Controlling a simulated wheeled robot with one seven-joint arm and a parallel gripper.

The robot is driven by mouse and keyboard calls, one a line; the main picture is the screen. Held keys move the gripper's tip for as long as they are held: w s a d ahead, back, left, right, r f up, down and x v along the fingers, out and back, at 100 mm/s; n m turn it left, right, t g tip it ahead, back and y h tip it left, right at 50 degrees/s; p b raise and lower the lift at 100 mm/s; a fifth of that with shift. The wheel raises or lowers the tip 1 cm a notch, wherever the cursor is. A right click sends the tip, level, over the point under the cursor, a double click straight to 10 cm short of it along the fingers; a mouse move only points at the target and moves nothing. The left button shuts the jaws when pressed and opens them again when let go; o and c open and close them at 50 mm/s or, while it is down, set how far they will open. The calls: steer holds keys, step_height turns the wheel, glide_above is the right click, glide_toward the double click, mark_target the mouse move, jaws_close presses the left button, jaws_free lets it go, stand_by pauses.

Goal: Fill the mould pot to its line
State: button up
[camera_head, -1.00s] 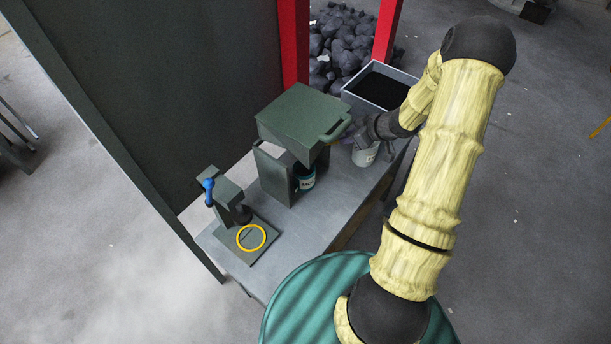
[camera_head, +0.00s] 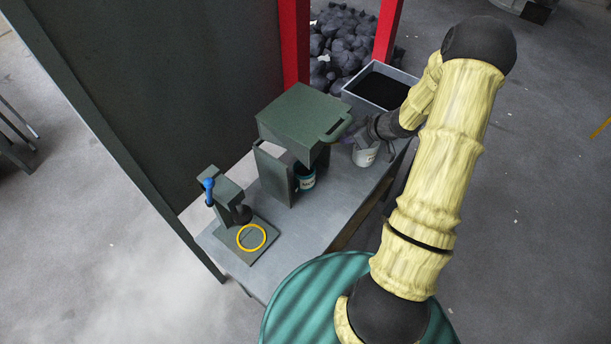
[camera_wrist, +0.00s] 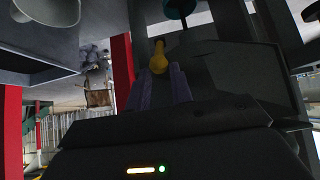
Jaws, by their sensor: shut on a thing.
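A pot with a teal band and a pale label (camera_head: 305,178) stands under the green box-shaped dispenser (camera_head: 298,112) on the bench. Its teal underside or rim also shows at the top of the wrist view (camera_wrist: 180,8). The pot's inside, its line and its fill level are hidden. My gripper (camera_head: 346,134) is at the dispenser's right side, by the projecting green handle. In the wrist view, my gripper (camera_wrist: 163,80) has its purple fingers shut on a yellow knob (camera_wrist: 158,56). A white pot (camera_head: 364,154) stands on the bench just below my gripper, partly covered by it.
A grey bin of black material (camera_head: 352,97) stands at the bench's far end, close to my arm. A blue-handled stand (camera_head: 209,186) with a yellow ring (camera_head: 251,237) occupies the near end. Red posts (camera_head: 293,45) rise behind. The bench front (camera_head: 300,230) is clear.

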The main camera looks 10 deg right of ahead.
steer(key=shift+w+a+r, duration=0.65)
steer(key=shift+w+r, duration=0.2)
steer(key=shift+s+d+f+b, duration=0.2)
steer(key=shift+s+f+b, duration=0.25)
steer(key=shift+f, duration=0.25)
steer(key=shift+s+d+f+b, duration=0.15)
steer(key=shift+s+f+b, duration=0.2)
steer(key=shift+f, duration=0.3)
steer(key=shift+d+f+b, duration=0.25)
steer(key=shift+f+b, duration=0.15)
steer(key=shift+f, duration=0.75)
